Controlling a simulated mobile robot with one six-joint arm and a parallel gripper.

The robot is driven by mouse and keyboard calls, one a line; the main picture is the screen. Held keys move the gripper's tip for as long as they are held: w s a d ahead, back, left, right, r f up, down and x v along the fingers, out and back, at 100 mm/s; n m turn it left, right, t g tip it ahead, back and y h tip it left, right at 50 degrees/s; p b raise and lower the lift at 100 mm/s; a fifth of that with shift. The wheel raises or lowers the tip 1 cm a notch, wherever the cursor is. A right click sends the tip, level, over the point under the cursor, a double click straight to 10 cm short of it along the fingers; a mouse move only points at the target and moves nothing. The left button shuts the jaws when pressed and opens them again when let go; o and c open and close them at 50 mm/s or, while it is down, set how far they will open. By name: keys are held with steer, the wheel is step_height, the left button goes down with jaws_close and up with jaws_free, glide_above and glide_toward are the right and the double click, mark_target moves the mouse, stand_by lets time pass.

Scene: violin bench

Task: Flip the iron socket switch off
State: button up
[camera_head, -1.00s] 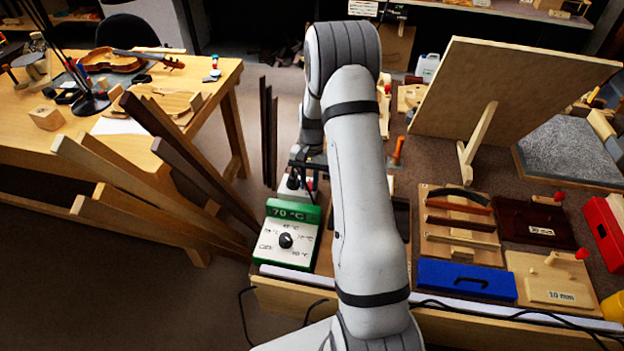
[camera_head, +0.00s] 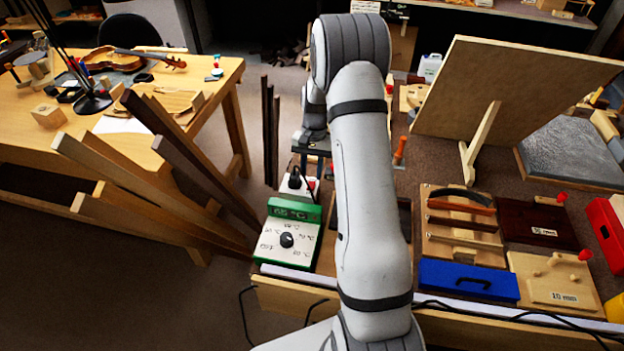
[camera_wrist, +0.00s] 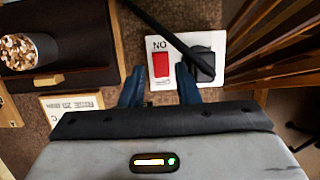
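The white iron socket (camera_wrist: 218,45) shows in the wrist view with a red switch (camera_wrist: 161,65) and a black plug (camera_wrist: 202,66) beside it. Lettering that reads "NO" in the picture is above the switch. In the head view the socket (camera_head: 285,191) stands behind the green-and-white temperature unit (camera_head: 279,250), whose display looks dim and reads about 65 °C. My gripper (camera_wrist: 160,90) is open; its blue fingers are apart, with the switch ahead of the gap. I see nothing between them. The arm hides part of the gripper in the head view.
A black cable (camera_wrist: 165,35) runs from the plug across the wrist view. Upright wooden strips (camera_head: 270,135) stand left of the socket. A dark tray (camera_wrist: 60,75) with a container of chips (camera_wrist: 28,50) lies to the left in the wrist view.

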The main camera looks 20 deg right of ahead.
steer(key=shift+v, duration=1.9)
step_height(320, 180, up, 9)
steer(key=n+t, duration=0.1)
steer(key=n, duration=0.1)
glide_above(312, 182)
steer(key=s+a, duration=0.3)
steer(key=s, duration=0.2)
steer(key=s+a+r+n+t+h, duration=0.1)
steer(key=s+a+r, duration=0.3)
steer(key=s+r, duration=0.2)
steer(key=s+a+r+n+t, duration=0.1)
steer(key=s+a+n, duration=0.1)
steer(key=s, duration=0.6)
steer(key=s+a+r+n+t, duration=0.1)
steer(key=s+t, duration=0.1)
steer(key=s, duration=0.6)
steer(key=shift+a+r+n+h, duration=0.3)
steer(key=shift+a+r+n, duration=0.05)
steer(key=shift+r+n, duration=0.05)
